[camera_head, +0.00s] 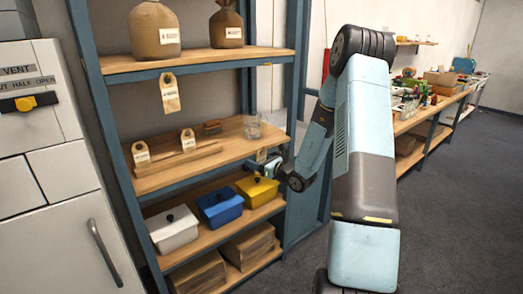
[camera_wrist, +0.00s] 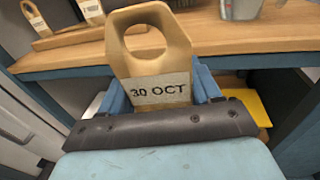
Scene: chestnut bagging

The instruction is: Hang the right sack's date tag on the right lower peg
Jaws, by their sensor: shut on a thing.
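My gripper (camera_head: 273,165) is shut on a wooden date tag (camera_head: 261,155) in front of the middle shelf, near its right end. In the wrist view, the tag (camera_wrist: 160,92) reads "30 OCT" and stands up from between my blue fingers, its large hole at the top and clear. The right sack (camera_head: 227,27) stands on the upper shelf, beside the left sack (camera_head: 155,30). A small pale spot (camera_head: 267,65) on the upper shelf's front edge, below and right of the right sack, may be the right lower peg; it is too small to tell.
Another tag (camera_head: 170,92) hangs from the upper shelf edge below the left sack. Two tags (camera_head: 141,152) (camera_head: 188,140) stand in a wooden rack (camera_head: 178,165) on the middle shelf, near a glass (camera_head: 252,127). White, blue and yellow boxes (camera_head: 258,190) sit below. A blue upright (camera_head: 294,100) bounds the right.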

